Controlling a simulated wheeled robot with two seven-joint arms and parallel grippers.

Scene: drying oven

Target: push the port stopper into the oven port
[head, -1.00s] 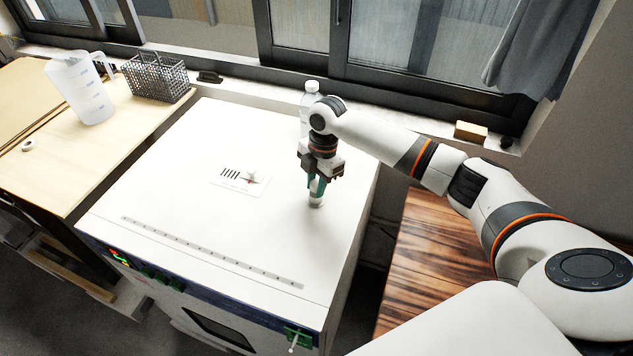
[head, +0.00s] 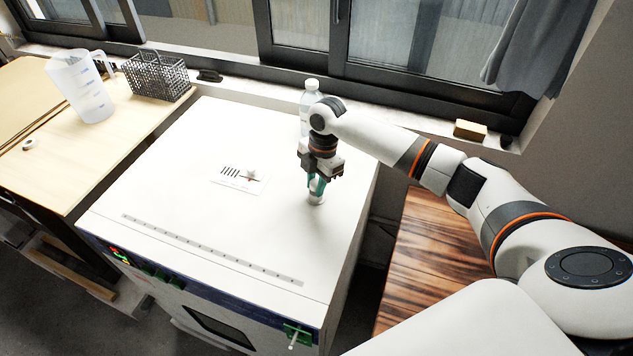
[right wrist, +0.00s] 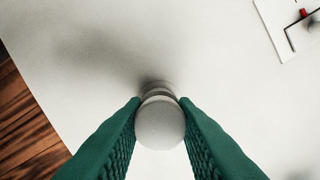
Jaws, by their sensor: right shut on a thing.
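The port stopper (head: 316,198) is a small pale round-headed piece at the right part of the oven's white top. In the right wrist view its round head (right wrist: 160,124) sits between the green fingers. My right gripper (head: 316,186) is shut on it and points down at the oven top. A darker ringed part of the stopper shows beyond its head, close to the oven surface. The oven port itself is hidden, and I cannot tell how far in the stopper sits. The oven (head: 190,210) is a white box with a control panel in front. My left gripper is out of view.
A clear bottle (head: 309,98) stands behind my right gripper. A jug (head: 82,88) and wire basket (head: 155,78) stand on the left table. The oven top's front half is clear.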

